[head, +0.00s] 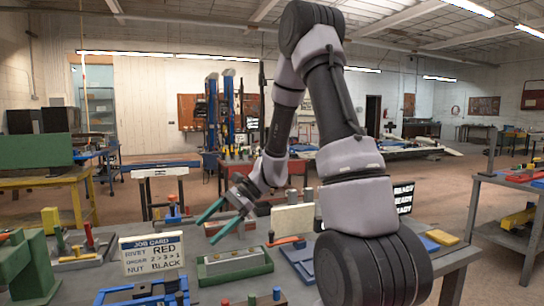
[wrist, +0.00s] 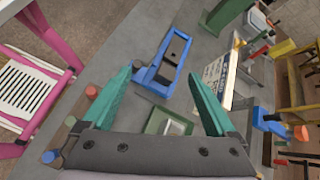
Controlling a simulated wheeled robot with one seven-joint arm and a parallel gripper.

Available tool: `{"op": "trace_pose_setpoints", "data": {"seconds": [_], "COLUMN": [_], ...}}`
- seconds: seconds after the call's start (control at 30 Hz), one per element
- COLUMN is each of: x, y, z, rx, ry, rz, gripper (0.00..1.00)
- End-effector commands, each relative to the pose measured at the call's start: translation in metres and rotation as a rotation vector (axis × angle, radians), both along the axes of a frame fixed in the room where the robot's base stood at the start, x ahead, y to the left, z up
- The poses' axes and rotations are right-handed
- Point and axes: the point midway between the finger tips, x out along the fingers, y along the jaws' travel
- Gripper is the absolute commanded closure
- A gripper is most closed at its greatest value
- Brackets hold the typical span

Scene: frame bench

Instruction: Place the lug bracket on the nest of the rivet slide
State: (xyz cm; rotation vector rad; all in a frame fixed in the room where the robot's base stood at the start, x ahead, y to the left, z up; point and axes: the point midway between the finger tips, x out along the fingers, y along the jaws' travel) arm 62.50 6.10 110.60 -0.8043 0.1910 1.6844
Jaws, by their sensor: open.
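My gripper (head: 208,231) has two teal fingers. They are apart and empty above the bench, and show in the wrist view (wrist: 160,76) too. A blue frame fixture (head: 140,296) with a dark block inside lies at the front left of the bench. In the wrist view this blue fixture (wrist: 150,80) lies beyond and between the fingertips. A green-walled fixture (head: 236,268) with a pale metal part in it is below the gripper. It shows between the fingers in the wrist view (wrist: 154,121). I cannot tell for certain which piece is the lug bracket or which fixture is the rivet slide.
A job card (head: 152,254) stands upright left of the green fixture. An orange-handled tool (head: 284,241) and a pale block (head: 292,220) are behind it. A green machine (head: 24,266) stands at far left. A pink-framed rack (wrist: 32,95) is beside the bench.

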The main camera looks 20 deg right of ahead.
Motion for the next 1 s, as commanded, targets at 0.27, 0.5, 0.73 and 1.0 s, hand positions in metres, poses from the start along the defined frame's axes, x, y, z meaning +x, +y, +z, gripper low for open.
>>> {"op": "trace_pose_setpoints", "data": {"seconds": [0.27,0.5,0.73,1.0], "x": [-0.049,-0.093,-0.133,-0.155], "y": [-0.03,-0.065,-0.099,-0.118], "z": [0.089,0.15,0.197,0.22], "rx": [-0.266,-0.516,-0.751,-0.884], "ry": [-0.333,-0.621,-0.876,-1.013], "rz": [0.201,0.318,0.373,0.386], "gripper": [0.08,0.08,0.08,0.08]}}
